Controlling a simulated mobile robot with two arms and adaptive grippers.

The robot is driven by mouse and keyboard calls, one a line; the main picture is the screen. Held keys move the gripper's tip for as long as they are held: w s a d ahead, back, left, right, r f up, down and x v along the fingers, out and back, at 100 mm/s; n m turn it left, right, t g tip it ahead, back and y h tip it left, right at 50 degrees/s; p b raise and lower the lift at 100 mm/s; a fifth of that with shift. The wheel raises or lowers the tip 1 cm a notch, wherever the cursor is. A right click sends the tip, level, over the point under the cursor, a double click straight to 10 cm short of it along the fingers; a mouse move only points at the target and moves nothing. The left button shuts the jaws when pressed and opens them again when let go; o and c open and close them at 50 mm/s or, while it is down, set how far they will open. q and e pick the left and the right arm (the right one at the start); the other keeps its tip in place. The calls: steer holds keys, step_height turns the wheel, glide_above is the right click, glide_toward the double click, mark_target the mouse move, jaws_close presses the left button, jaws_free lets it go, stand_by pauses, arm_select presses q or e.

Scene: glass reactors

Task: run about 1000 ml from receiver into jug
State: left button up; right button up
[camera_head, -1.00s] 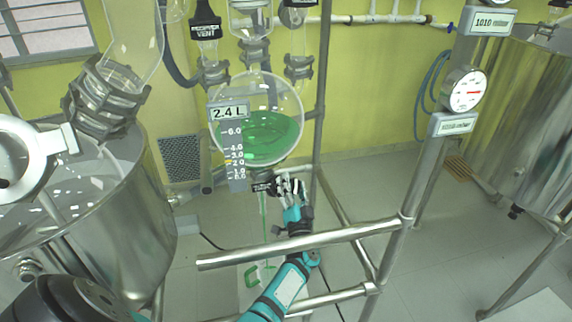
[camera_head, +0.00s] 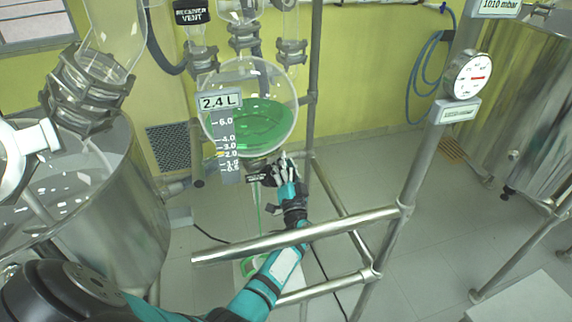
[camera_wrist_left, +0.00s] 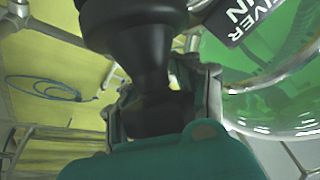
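The receiver (camera_head: 275,88) is a round glass vessel part filled with green liquid; its tag (camera_head: 220,102) reads 2.4 L above a scale. A thin green stream (camera_head: 259,218) falls from its bottom outlet towards the jug (camera_head: 252,267), which stands low on the floor area, partly hidden by my left arm and a rail. My left gripper (camera_head: 284,168) is at the outlet beside a black drain label (camera_head: 260,179). In the left wrist view its fingers close around a black valve handle (camera_wrist_left: 150,85), with the label (camera_wrist_left: 243,18) beside it. My right gripper is out of view.
A steel tank (camera_head: 115,205) stands at left, another (camera_head: 515,110) at right. A pressure gauge (camera_head: 466,76) is on the right post.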

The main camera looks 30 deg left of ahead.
arm_select(q)
steer(key=shift+f, duration=0.15)
jaws_close()
steer(key=shift+f, duration=0.1)
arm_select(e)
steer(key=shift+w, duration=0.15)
